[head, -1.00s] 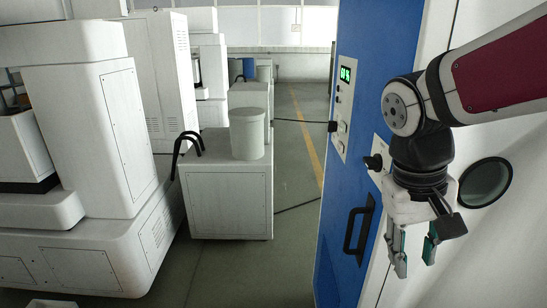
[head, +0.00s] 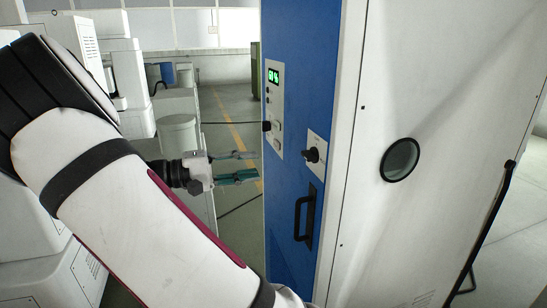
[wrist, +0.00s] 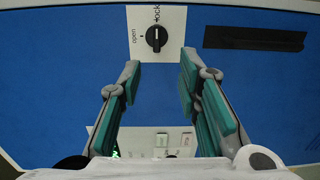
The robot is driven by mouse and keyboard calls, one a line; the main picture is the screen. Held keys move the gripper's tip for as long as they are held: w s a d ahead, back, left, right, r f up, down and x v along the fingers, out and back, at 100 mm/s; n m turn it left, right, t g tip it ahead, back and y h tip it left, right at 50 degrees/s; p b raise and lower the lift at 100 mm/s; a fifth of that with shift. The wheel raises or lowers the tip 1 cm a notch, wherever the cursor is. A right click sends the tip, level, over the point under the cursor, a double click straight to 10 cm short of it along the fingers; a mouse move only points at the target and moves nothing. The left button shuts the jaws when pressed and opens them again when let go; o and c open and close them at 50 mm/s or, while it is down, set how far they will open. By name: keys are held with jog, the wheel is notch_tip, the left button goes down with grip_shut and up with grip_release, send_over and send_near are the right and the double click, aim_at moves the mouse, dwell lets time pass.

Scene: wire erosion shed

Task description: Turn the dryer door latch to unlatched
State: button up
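The dryer door latch is a black rotary knob (head: 312,155) on a white plate (head: 318,143) on the dryer's blue front. In the wrist view the knob (wrist: 156,38) stands just beyond the fingertips, roughly centred between them. Its plate reads "lock" above the knob and "open" to its left. The knob's white mark points up toward "lock". My gripper (head: 253,166) is level, left of the knob in the head view, and points at the blue front. In the wrist view my gripper (wrist: 158,72) has its teal-padded fingers apart, with nothing between them and no contact with the knob.
A black door handle (head: 304,215) sits below the latch. A control panel (head: 273,108) with a green display and a black switch is to its left. The white side has a round window (head: 400,160). Grey floor lies left of the dryer; a bin (head: 178,133) stands beyond.

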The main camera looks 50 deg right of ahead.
aim_at(304, 156)
jog(key=x, duration=0.4)
jog(key=p+x, duration=0.1)
jog(key=x, duration=0.4)
jog(key=p+x, duration=0.1)
jog(key=x, duration=0.3)
jog(key=shift+w+d+r, duration=0.1)
jog(key=shift+d+r, duration=0.15)
grip_shut()
